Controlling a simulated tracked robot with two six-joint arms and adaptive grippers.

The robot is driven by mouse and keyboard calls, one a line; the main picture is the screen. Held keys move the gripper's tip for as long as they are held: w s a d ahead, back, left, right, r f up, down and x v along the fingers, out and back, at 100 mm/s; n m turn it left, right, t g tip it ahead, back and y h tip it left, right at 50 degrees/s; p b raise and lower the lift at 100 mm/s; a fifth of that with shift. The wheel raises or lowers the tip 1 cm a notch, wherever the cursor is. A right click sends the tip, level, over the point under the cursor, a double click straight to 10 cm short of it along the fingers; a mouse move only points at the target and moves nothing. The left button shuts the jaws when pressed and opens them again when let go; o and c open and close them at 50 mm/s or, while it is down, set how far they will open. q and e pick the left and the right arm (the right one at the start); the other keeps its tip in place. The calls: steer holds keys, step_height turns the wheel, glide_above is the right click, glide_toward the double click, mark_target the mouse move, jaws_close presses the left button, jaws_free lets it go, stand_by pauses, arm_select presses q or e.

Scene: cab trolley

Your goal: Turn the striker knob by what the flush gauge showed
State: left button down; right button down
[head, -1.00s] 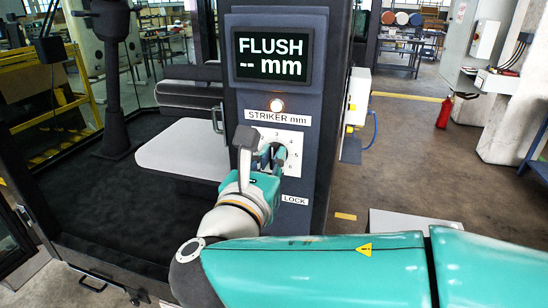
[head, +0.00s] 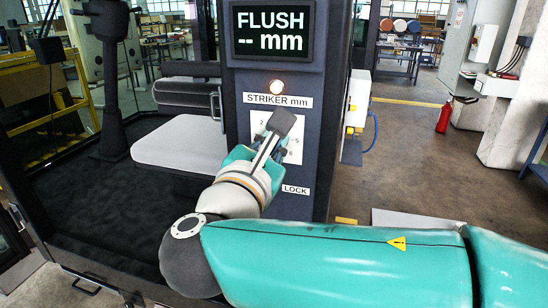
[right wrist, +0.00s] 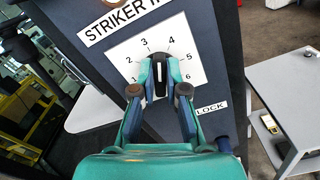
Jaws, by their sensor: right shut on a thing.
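The striker knob (right wrist: 161,76) is black with a white line and sits on a white dial plate (right wrist: 196,70) numbered 1 to 6. My right gripper (right wrist: 161,70) is shut on the knob, one finger on each side. The knob's line points roughly up toward the gap between 3 and 4; the exact mark is hard to tell. In the head view my right gripper's wrist hides the knob and part of the dial. My left gripper is not in view.
A LOCK label (head: 296,190) is below the dial. A grey padded seat (head: 180,144) stands left of the dark post. A grey table (right wrist: 285,100) is at the right in the wrist view.

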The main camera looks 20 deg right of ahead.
steer(key=shift+s+d+f+m+b, duration=0.1)
steer(key=shift+f+m+b, duration=0.1)
steer(key=shift+m+b, duration=1.8)
steer(key=shift+w+d+f+m+b, duration=0.1)
steer(key=shift+f+m+b, duration=0.05)
steer(key=shift+m+b, duration=1.9)
steer(key=shift+s+f+m+b, duration=0.1)
steer(key=shift+f+m+b, duration=0.1)
steer(key=shift+m+b, duration=1.8)
steer(key=shift+m+p, duration=0.45)
steer(key=shift+m, duration=0.1)
steer(key=c, duration=1.2)
jaws_free()
steer(key=shift+r, duration=0.1)
steer(key=shift+r, duration=0.1)
steer(key=shift+s, duration=0.1)
